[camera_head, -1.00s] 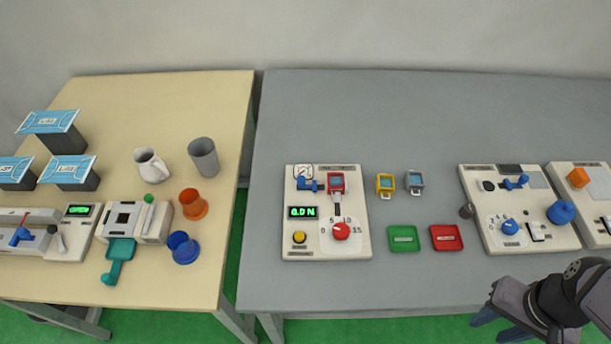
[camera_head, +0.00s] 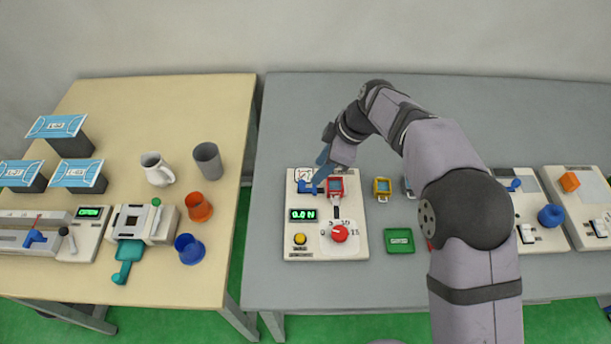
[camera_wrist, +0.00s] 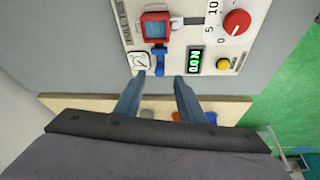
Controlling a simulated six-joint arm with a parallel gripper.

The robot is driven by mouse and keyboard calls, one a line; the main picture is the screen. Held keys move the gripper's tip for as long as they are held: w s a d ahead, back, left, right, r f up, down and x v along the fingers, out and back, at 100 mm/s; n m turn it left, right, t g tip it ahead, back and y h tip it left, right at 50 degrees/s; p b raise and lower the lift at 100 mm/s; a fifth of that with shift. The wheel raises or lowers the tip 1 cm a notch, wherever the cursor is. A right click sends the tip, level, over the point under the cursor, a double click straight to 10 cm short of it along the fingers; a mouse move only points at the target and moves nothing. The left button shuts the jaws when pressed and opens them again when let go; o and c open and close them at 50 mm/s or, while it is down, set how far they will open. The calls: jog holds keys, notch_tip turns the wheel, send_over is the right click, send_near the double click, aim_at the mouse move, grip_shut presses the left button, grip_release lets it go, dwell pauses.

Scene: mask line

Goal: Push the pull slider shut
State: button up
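The test panel (camera_head: 272,238) is a white box on the grey table, with a gauge, a red-framed holder (camera_head: 336,187), a display and a red knob. A blue slider handle (camera_head: 304,187), which I take as the pull slider, sits at its upper left, beside the red holder. In the wrist view, the blue handle (camera_wrist: 159,62) lies ahead of and between my fingertips, close to them. My gripper (camera_wrist: 156,80) is open, its two blue fingers apart with nothing held. In the head view, my gripper (camera_head: 322,172) is over the panel's upper left and partly covers it.
A yellow-framed piece (camera_head: 382,187) and a green tray (camera_head: 399,241) lie right of the panel. My arm hides the red tray and part of the right-hand panels. A wooden table (camera_head: 165,100) with cups and devices stands to the left. The grey table's back is clear.

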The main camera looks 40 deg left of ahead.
aim_at(302, 182)
jog(key=shift+n, duration=0.3)
jog(key=shift+s+a+r+p+x, duration=0.15)
jog(key=shift+p+x, duration=0.35)
jog(key=shift+x, duration=0.8)
jog(key=shift+s+a+r+p+x, duration=0.15)
jog(key=shift+p+x, duration=0.4)
jog(key=shift+x, duration=0.8)
jog(key=shift+s+a+f+p+x, duration=0.15)
jog(key=shift+p+x, duration=0.35)
jog(key=shift+x, duration=0.8)
jog(key=shift+r, duration=0.1)
jog(key=shift+w, duration=0.1)
grip_shut()
